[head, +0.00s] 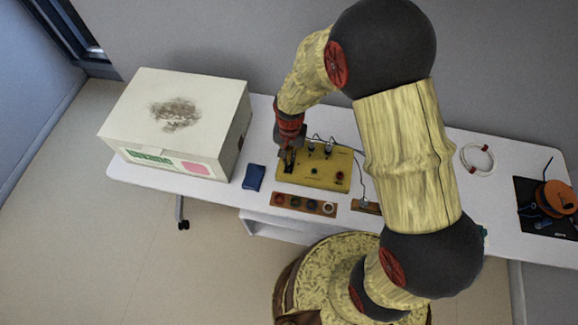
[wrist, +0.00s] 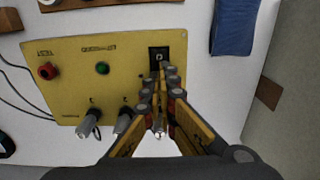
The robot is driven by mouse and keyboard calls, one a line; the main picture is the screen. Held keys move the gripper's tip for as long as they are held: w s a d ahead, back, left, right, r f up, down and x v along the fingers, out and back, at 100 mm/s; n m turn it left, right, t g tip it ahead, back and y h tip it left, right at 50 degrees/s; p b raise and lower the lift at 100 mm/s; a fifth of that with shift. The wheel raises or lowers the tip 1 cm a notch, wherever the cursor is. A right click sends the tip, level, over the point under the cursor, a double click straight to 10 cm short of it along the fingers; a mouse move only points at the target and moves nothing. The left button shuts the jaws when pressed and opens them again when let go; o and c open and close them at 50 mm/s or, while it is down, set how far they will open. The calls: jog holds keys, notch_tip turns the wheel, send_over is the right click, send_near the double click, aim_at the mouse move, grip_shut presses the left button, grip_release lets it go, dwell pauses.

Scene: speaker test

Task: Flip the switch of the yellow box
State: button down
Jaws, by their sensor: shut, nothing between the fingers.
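The yellow box (head: 325,172) lies on the white table, below and left of my arm in the head view. My gripper (head: 288,158) is over the left end of the box in the head view. In the wrist view my gripper (wrist: 165,72) is shut and empty, its tips right beside the switch, partly covering its lower edge. I cannot tell whether they touch.
A blue object (head: 254,177) lies left of the yellow box, and a large white carton (head: 215,135) stands farther left. A wooden strip with several round pieces (head: 325,209) lies in front. A cable coil (head: 463,158) and an orange spool (head: 556,195) are at the right.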

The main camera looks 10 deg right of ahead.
jog(key=shift+f+b, duration=0.6)
jog(key=shift+f, duration=0.5)
dwell(0.5)
jog(key=shift+r, duration=0.15)
jog(key=shift+r+p, duration=2.7)
jog(key=shift+r, duration=0.75)
jog(key=shift+f, duration=0.1)
jog(key=shift+s, duration=0.15)
jog(key=s+d+r+n+t, duration=0.1)
jog(key=s+r, duration=0.4)
jog(key=r, duration=0.6)
jog(key=s+d+r+n+t, duration=0.2)
jog(key=s+d+r, duration=0.3)
jog(key=r, duration=0.6)
jog(key=s+d+r+n+t, duration=0.1)
jog(key=s+d+r+t, duration=0.1)
jog(key=s+r, duration=0.5)
notch_tip(320, 180, up, 4)
jog(key=shift+s+d+r+t+b, duration=0.15)
jog(key=shift+d+t+b, duration=0.2)
jog(key=shift+d, duration=0.4)
